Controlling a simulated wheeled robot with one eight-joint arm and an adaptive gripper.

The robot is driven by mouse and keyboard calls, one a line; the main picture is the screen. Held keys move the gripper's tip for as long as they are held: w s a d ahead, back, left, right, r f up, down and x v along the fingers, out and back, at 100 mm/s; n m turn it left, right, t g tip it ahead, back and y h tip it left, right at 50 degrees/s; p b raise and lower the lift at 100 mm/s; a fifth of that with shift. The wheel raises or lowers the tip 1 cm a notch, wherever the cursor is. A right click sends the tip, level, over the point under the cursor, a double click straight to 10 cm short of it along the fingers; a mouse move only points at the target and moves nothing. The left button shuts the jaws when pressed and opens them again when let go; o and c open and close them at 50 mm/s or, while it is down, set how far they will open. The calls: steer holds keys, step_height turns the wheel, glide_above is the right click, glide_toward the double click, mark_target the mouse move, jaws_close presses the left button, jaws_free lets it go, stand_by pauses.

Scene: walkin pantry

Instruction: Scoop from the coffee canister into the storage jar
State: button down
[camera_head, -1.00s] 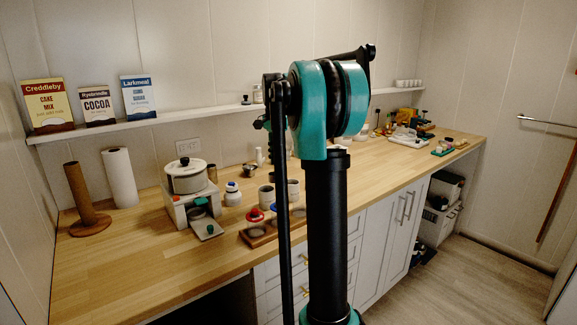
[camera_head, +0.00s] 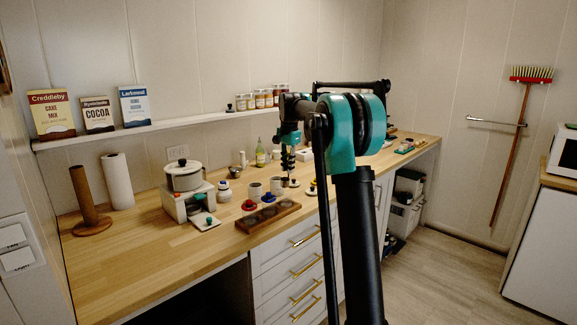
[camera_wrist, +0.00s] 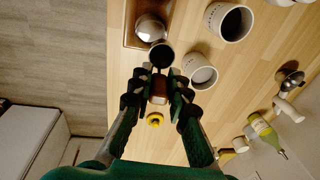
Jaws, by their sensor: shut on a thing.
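My gripper (camera_wrist: 160,80) is shut on the brown handle of a scoop (camera_wrist: 161,54), whose dark round bowl points ahead of the fingertips. In the wrist view, a pale labelled canister with a dark inside (camera_wrist: 214,23) stands at the top. A smaller pale open jar (camera_wrist: 200,76) stands right of the scoop bowl; its inside looks light grey. The bowl appears outside both rims; its height is unclear. In the head view, my gripper (camera_head: 289,168) is over the counter near two grey open containers, left (camera_head: 255,190) and right (camera_head: 277,186); I cannot match their labels.
A wooden tray (camera_head: 285,213) with round wells lies at the counter's front edge. Red (camera_head: 249,205) and blue (camera_head: 268,198) lids lie nearby. A green bottle (camera_head: 260,156) stands behind; a white pot (camera_head: 184,178) stands left. The counter's left front is clear.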

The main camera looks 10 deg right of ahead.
mark_target(288, 181)
steer(key=shift+s+d+f+t+y, duration=0.15)
steer(key=shift+s+f+t, duration=0.7)
steer(key=shift+t, duration=1.1)
steer(key=shift+s+f+t+y, duration=0.25)
steer(key=shift+s+f+t, duration=0.25)
steer(key=shift+s+t, duration=1.05)
steer(key=shift+s+d+f+t+y, duration=0.15)
steer(key=shift+s+f+t, duration=0.45)
steer(key=shift+t, duration=1.8)
steer(key=shift+f, duration=0.1)
steer(key=shift+a, duration=0.15)
